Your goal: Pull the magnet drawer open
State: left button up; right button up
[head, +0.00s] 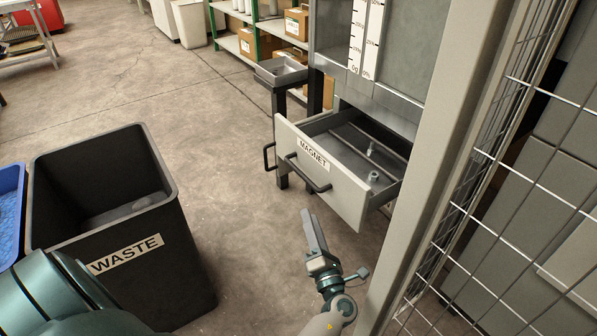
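The magnet drawer (345,196) has a pale front with a MAGNET label and stands pulled out of the grey cabinet, its inside showing. Inside it are a grey bar and small light posts (374,178). Its black bar handle (305,174) is on the front face. My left gripper (311,222) is in front of and below the drawer front in the picture, and appears apart from the handle. Its fingers show nearly edge-on, so I cannot tell whether they are open. My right gripper is not in view.
A black WASTE bin (190,262) stands at left, with a blue bin (10,212) beside it. A grey post (440,150) and wire mesh fence (500,200) are close on the right. A small grey tray (281,72) stands behind the drawer. The floor between bin and drawer is clear.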

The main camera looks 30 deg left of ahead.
pick_arm(q)
jog(key=shift+a, duration=0.1)
